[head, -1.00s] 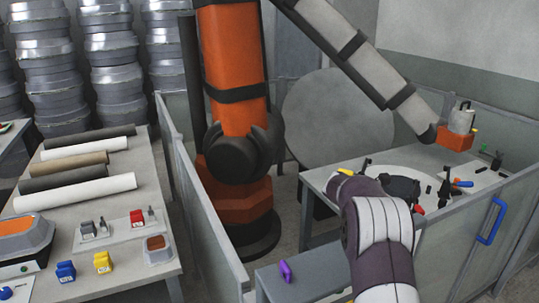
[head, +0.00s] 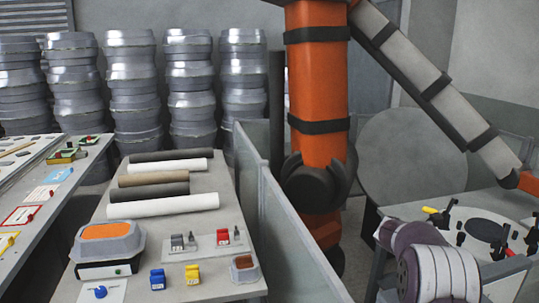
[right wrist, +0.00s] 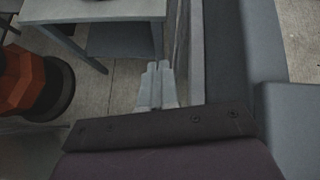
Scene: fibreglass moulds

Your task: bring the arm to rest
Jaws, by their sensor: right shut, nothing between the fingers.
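My right arm shows at the lower right of the head view as white padded links with dark purple joints, in front of the round-topped work table (head: 455,212). Its gripper is hidden in that view. In the right wrist view my right gripper (right wrist: 158,66) has its two pale fingers together, with nothing between them. It hangs over the concrete floor (right wrist: 125,78), close to a grey panel at its right. My left arm and gripper are in neither view.
An orange robot arm (head: 318,90) stands behind a grey fence (head: 290,235). A table (head: 215,275) at the left holds rolls (head: 163,205), a grey tub with an orange top (head: 108,240) and small blue and yellow blocks. Metal mould stacks (head: 190,90) line the back.

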